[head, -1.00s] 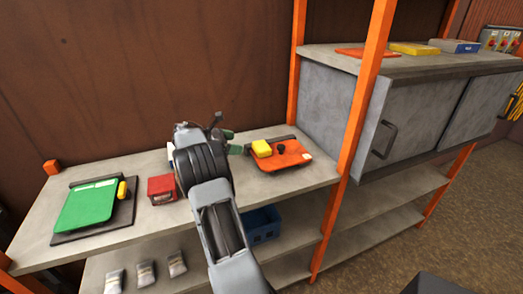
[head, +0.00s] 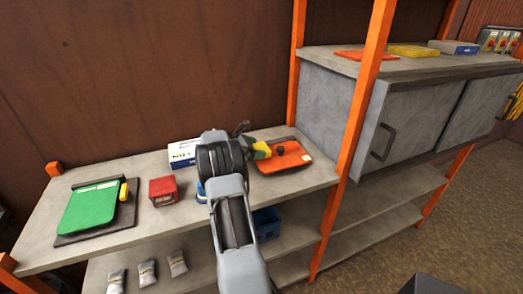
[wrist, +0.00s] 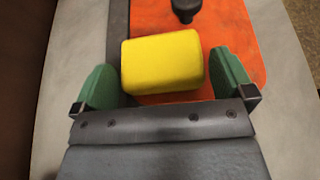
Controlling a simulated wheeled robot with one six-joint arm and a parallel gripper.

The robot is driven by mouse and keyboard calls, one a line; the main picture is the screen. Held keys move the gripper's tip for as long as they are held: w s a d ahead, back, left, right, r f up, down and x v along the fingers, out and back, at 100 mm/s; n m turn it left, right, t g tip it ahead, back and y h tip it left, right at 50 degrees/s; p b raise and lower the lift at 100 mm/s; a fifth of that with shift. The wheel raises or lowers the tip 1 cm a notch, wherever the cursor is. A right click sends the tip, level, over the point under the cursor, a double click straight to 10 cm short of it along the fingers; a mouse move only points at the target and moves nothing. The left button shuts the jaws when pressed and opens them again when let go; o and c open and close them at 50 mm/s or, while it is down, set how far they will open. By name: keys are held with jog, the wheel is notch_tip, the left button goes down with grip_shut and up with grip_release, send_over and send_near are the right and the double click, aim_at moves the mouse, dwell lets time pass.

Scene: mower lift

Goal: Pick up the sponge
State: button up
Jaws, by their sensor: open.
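The yellow sponge (wrist: 163,62) lies at the edge of an orange board with a dark knob (wrist: 237,28) in the wrist view. In the head view the sponge (head: 262,151) is partly hidden by my gripper. My gripper (wrist: 166,84) is open, with one green finger on each side of the sponge.
The grey shelf (head: 150,235) also bears a green board (head: 90,208), a red box (head: 163,190) and a white box (head: 183,153). An orange post (head: 353,125) and a grey cabinet (head: 430,105) stand to the right.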

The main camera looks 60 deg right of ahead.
jog(key=c, duration=0.7)
jog(key=shift+r, duration=0.1)
